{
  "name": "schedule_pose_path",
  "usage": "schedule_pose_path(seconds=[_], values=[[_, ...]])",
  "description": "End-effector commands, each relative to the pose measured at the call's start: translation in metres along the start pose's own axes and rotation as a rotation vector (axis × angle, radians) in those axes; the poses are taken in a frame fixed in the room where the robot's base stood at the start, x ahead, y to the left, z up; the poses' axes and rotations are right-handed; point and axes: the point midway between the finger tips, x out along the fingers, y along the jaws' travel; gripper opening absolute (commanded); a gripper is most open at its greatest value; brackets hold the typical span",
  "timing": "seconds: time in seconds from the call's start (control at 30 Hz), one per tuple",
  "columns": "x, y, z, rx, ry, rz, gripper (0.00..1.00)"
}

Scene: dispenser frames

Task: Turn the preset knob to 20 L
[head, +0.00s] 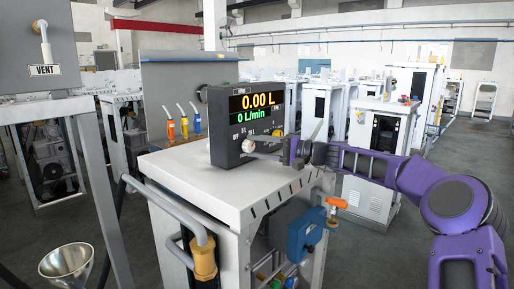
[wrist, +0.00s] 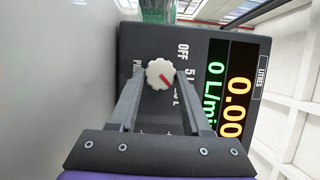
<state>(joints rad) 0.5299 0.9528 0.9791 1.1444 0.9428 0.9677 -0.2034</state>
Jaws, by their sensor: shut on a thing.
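The dark dispenser panel (head: 226,130) stands on a white cabinet, its display (head: 257,106) reading 0.00 L and 0 L/min. The preset knob (head: 248,146) is a pale ridged dial low on the panel. In the wrist view the knob (wrist: 160,73) appears sideways-on with the panel, its red mark pointing to the lower right. OFF and 5 L labels show beside it; the label nearest the mark is partly hidden by a finger, so I cannot read it. My gripper (wrist: 160,88) is shut on the knob, one finger each side; it reaches in from the right in the head view (head: 262,152).
A yellow button (head: 279,134) sits right of the knob. A blue box (head: 306,232) with an orange lever (head: 336,203) is on the cabinet's right side. A brass fitting with a hose (head: 204,260) is at the front. Coloured nozzles (head: 184,126) stand behind.

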Motion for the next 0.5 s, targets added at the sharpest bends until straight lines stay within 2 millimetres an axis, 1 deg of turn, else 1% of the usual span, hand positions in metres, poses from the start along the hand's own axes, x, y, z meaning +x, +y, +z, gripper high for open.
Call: schedule_pose_path(seconds=[0.07, 0.1, 0.23, 0.27, 0.5], values=[[-0.0001, 0.0, -0.0001, 0.002, 0.0, -0.001, 0.0], [-0.0001, 0.0, -0.0001, 0.002, 0.0, -0.001, 0.5], [-0.0001, 0.0001, -0.0001, 0.002, 0.0, -0.001, 0.73], [-0.0001, 0.0001, -0.0001, 0.001, 0.0, 0.0, 0.78], [0.0, 0.0001, 0.0, 0.001, 0.0, 0.0, 0.78]])
